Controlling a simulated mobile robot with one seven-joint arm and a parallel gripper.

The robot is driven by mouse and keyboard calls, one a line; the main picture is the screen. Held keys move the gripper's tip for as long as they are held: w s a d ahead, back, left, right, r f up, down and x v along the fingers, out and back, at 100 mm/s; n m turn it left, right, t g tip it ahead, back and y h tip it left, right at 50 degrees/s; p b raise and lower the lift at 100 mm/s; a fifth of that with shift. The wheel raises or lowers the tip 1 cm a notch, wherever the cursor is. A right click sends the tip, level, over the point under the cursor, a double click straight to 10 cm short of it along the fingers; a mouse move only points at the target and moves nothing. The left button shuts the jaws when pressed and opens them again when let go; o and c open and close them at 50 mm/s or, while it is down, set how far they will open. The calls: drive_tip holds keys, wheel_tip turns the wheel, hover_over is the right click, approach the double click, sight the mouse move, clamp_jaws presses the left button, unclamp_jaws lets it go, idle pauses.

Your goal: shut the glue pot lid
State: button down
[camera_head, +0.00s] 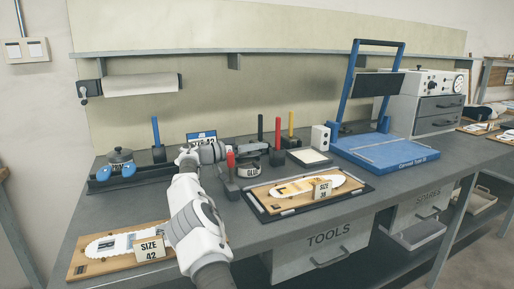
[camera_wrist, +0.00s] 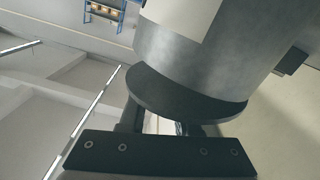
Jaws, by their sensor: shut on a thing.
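The glue pot (camera_head: 251,172) stands upright on the bench, with a "GLUE" label on its front. My gripper (camera_head: 228,150) reaches in from the left at the height of the pot's top and partly hides it. In the wrist view, the pot's grey wall (camera_wrist: 215,50) with a pale label patch fills the upper right. A dark round lid (camera_wrist: 185,95) lies across the pot's end, close to the wall. My gripper's fingers (camera_wrist: 168,124) are shut on the lid's edge. I cannot tell whether a small gap remains between lid and pot.
An insole board marked 38 (camera_head: 282,204) lies in front of the pot. A black tray (camera_head: 135,182) is at left.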

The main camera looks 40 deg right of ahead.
drive_tip(key=c, duration=0.6)
unclamp_jaws()
drive_tip(key=shift+c, duration=0.2)
drive_tip(key=shift+a, duration=0.1)
drive_tip(key=p+v, duration=0.3)
drive_tip(key=v, duration=0.9)
